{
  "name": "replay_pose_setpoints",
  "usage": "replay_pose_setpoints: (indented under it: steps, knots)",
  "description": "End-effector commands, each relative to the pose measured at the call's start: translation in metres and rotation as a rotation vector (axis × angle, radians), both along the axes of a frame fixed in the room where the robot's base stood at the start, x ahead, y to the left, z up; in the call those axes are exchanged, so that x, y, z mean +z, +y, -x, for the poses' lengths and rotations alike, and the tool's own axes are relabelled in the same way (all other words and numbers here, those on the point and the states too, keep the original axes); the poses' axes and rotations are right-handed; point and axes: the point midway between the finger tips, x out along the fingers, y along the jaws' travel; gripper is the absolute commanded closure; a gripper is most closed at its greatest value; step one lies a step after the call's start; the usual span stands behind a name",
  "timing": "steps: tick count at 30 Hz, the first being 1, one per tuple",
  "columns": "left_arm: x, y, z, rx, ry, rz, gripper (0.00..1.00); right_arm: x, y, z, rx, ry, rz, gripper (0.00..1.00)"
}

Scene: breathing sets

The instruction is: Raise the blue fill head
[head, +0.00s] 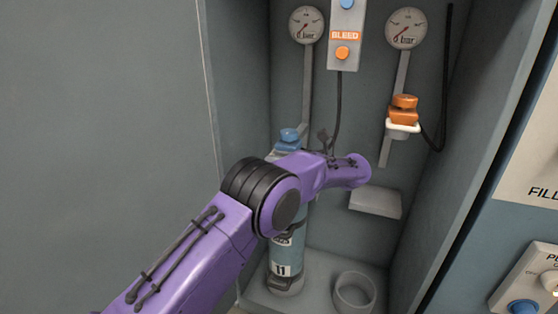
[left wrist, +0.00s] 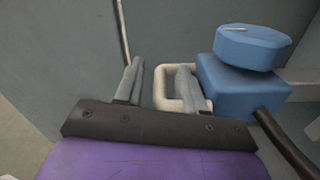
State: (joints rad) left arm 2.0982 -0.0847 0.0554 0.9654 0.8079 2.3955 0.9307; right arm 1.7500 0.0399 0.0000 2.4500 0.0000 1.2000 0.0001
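The blue fill head (head: 290,138) sits on the left rail in the cabinet, above a blue cylinder (head: 286,262) marked 11; my purple left arm partly covers both. In the left wrist view the blue fill head (left wrist: 243,88) is at the right, with a round knob on top and a cream loop handle (left wrist: 159,84) on its left side. My left gripper (left wrist: 160,66) is open. Its fingers stand either side of the loop's near bar, the right finger overlapping the loop's opening. Contact cannot be told. In the head view its fingers are hidden behind the arm. My right gripper is not in view.
An orange fill head (head: 403,112) with a white loop hangs on the right rail. A control box marked BLEED (head: 345,36) hangs between two gauges. An empty ring holder (head: 354,290) stands on the cabinet floor, below a grey block (head: 375,202). Cabinet walls close both sides.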

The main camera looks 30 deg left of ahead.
Motion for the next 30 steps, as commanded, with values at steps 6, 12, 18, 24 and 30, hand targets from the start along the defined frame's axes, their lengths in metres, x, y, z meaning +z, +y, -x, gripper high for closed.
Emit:
replay_pose_setpoints:
  steps: [6,12,18,24,30]
  knots:
    - [0.0,0.0,0.0,0.0,0.0,-0.001,1.0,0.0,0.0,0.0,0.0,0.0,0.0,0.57]
    - [0.003,0.0,0.0,0.0,-0.001,-0.001,1.0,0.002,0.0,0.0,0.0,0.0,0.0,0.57]
    - [0.05,0.0,-0.001,-0.001,-0.007,-0.002,1.0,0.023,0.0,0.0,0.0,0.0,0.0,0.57]
    - [0.108,0.0,-0.001,-0.002,-0.005,-0.004,1.0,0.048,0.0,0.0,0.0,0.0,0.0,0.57]
    - [0.136,0.0,-0.001,-0.002,-0.004,-0.006,1.0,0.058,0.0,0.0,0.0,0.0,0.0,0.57]
